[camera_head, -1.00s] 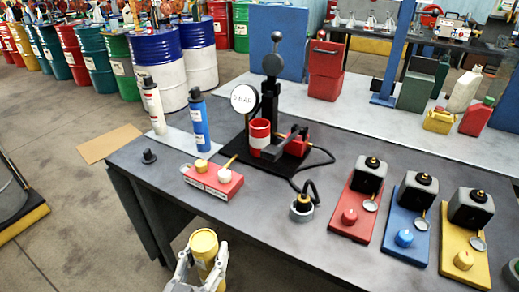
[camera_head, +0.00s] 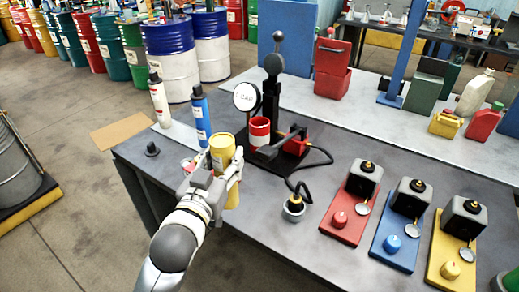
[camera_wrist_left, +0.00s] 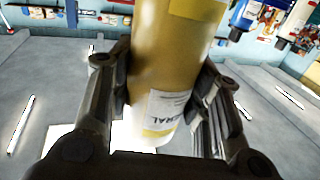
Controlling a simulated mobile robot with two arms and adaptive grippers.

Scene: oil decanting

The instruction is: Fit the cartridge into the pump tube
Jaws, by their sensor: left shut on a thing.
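My left gripper (camera_head: 215,168) is shut on a yellow cartridge (camera_head: 222,149), which stands nearly upright between its fingers. In the left wrist view the cartridge (camera_wrist_left: 172,65) fills the middle and shows a white label near its lower end. The pump tube (camera_head: 259,131), red with a white band, stands on the black pump beside its column (camera_head: 270,95). The cartridge is in front and to the left of the tube in the head view, apart from it. The cartridge's lower part is partly hidden by the gripper. My right gripper is not in view.
A white bottle (camera_head: 158,100) and a blue bottle (camera_head: 201,115) stand behind the gripper. A round gauge (camera_head: 246,97) is beside the pump column. A black hose reaches a small cup (camera_head: 293,209). Red, blue and yellow stands (camera_head: 345,219) fill the table's right side.

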